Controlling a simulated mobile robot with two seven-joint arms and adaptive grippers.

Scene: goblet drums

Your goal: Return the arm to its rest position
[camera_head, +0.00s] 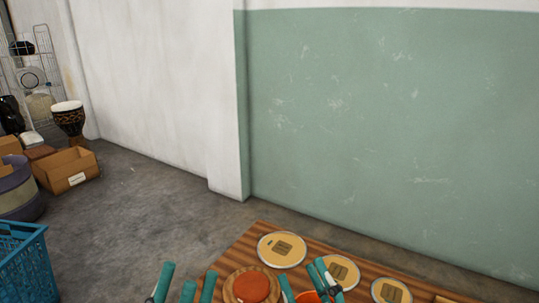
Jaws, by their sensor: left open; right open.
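My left gripper (187,280) shows at the bottom edge, left of the wooden table (240,247). Its teal fingers stand apart with nothing between them. My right gripper (303,276) shows at the bottom edge over the table, with teal fingers apart. No held object is seen in it. Most of both grippers and arms lies below the picture. A round wooden piece with a red top (252,287) sits on the table between the grippers. An orange-red thing (307,297) shows partly behind the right gripper's fingers.
Pale round discs (281,249) lie along the table's far edge. A blue crate (28,265), a cardboard box (68,170) and a goblet drum (68,119) stand at left. A wall (390,130) rises behind the table. The floor (140,205) between is clear.

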